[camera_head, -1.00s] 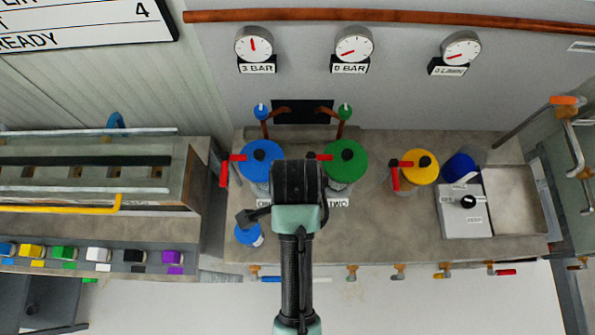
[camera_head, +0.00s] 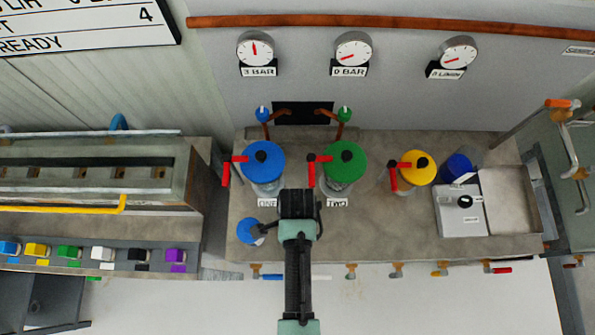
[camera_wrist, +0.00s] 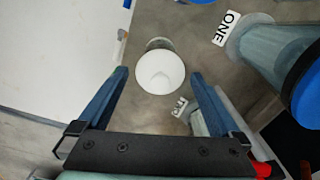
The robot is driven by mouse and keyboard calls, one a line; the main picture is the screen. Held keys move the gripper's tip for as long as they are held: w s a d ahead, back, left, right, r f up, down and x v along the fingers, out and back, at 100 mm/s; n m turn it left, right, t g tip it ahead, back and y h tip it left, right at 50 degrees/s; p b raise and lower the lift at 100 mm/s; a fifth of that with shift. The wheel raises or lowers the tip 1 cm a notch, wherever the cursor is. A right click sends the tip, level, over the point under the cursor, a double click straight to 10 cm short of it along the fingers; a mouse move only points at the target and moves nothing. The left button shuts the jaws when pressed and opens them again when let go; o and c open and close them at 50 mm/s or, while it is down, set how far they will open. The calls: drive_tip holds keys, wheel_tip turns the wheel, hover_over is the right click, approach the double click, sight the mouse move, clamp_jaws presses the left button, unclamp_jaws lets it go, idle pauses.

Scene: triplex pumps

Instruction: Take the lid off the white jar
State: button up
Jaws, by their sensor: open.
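The white jar (camera_wrist: 158,43) shows in the wrist view, with a round white lid (camera_wrist: 161,72) on top. It stands upright on the counter. My gripper (camera_wrist: 159,76) is open, with one blue finger on each side of the lid as seen in the wrist view. Gaps show between the lid and both fingers, and I cannot tell how far above the lid the fingertips are. In the head view my wrist (camera_head: 298,205) is over the counter in front of the blue and green pots, and the white jar is hidden there.
A blue-lidded pot (camera_head: 263,160), a green-lidded pot (camera_head: 345,160) and a yellow-lidded pot (camera_head: 415,167) with red handles stand behind. A small blue-topped jar (camera_head: 248,231) is left of my wrist. A grey box (camera_head: 460,211) and tray (camera_head: 510,200) are at right.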

drive_tip(key=c, duration=1.3)
drive_tip(key=shift+s, duration=0.1)
